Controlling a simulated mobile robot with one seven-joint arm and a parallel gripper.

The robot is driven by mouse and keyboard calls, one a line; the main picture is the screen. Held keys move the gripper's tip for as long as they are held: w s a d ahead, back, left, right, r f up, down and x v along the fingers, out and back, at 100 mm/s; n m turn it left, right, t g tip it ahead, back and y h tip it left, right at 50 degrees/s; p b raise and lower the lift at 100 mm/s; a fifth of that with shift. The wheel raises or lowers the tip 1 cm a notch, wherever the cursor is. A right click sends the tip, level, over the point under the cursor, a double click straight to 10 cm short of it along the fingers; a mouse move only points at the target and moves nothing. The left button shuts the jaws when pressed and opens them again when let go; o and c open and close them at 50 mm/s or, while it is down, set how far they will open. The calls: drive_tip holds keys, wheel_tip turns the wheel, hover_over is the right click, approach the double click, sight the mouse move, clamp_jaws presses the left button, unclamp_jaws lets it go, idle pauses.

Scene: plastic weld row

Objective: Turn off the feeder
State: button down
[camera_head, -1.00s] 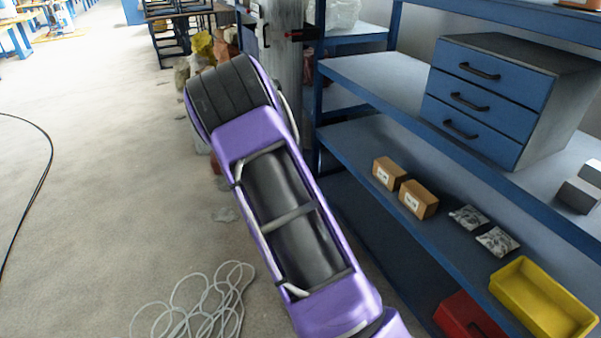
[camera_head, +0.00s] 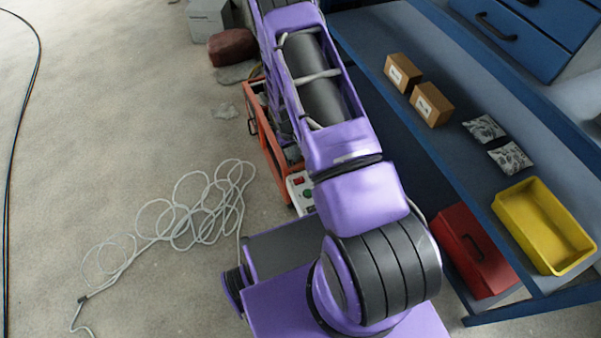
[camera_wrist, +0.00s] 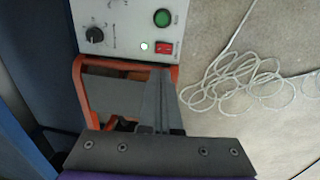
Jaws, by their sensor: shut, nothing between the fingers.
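The feeder, an orange-framed unit (camera_head: 270,145), stands on the floor beside the shelf in the head view, partly hidden behind my arm. In the wrist view the panel (camera_wrist: 125,30) fills the top, with a black knob (camera_wrist: 95,35), a round green button (camera_wrist: 162,17), a small white lamp (camera_wrist: 145,46) and a red rocker switch (camera_wrist: 163,48). My gripper (camera_wrist: 157,88) is shut and empty, its tips below the switch in the picture, apart from it. The gripper is hidden in the head view.
A blue shelf (camera_head: 440,140) stands close on the right, with small boxes, packets and a yellow bin (camera_head: 543,225). A red toolbox (camera_head: 472,250) sits low there. A coiled white cable (camera_head: 190,210) lies on the floor, left of the feeder.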

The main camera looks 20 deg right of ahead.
sight(301, 180)
drive_tip(key=f, duration=0.4)
drive_tip(key=d+f+b, duration=0.1)
drive_tip(key=f, duration=0.4)
drive_tip(key=f+b, duration=0.1)
drive_tip(key=f, duration=0.4)
drive_tip(key=shift+d, duration=0.35)
drive_tip(key=shift+w, duration=0.1)
